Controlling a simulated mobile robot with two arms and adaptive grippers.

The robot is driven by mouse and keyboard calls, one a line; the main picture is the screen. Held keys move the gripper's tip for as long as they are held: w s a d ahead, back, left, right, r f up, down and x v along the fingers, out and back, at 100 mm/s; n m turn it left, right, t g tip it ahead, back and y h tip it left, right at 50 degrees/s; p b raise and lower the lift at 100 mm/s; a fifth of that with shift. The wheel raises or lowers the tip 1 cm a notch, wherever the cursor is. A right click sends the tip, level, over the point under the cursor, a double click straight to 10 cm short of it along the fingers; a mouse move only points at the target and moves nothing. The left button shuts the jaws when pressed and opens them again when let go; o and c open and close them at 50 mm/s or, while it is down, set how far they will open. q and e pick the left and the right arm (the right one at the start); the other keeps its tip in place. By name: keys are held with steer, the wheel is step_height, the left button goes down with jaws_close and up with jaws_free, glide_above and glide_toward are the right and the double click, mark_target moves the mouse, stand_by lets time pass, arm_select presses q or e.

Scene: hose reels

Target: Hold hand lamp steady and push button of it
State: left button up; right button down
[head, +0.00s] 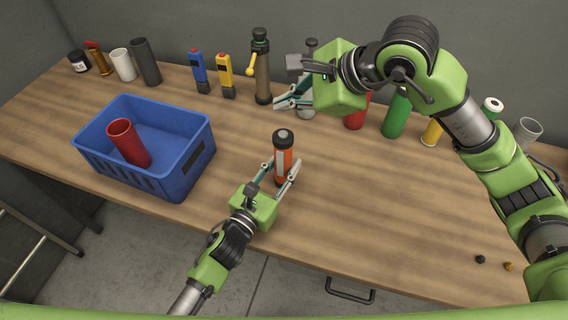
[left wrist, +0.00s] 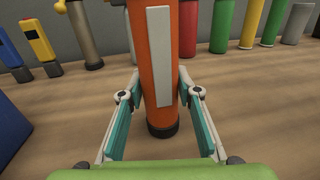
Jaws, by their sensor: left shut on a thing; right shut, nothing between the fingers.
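The hand lamp (head: 283,142) is an orange cylinder with black ends and a pale strip on its side. It stands upright on the table, right of the blue crate. My left gripper (head: 284,171) is shut on it, one finger on each side. The left wrist view shows the lamp's orange body (left wrist: 136,60) between the teal finger pads, its black base on the wood. I cannot make out a button. My right gripper (head: 282,103) is shut and empty, up and behind the lamp, apart from it.
A blue crate (head: 170,178) with a red cup (head: 127,142) in it stands at the left. Blue (head: 198,70) and yellow (head: 225,74) tools, a dark flask (head: 262,68) and several coloured cylinders line the back.

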steer(key=shift+r, duration=0.35)
arm_select(q)
steer(key=o, duration=1.3)
steer(key=v, duration=1.2)
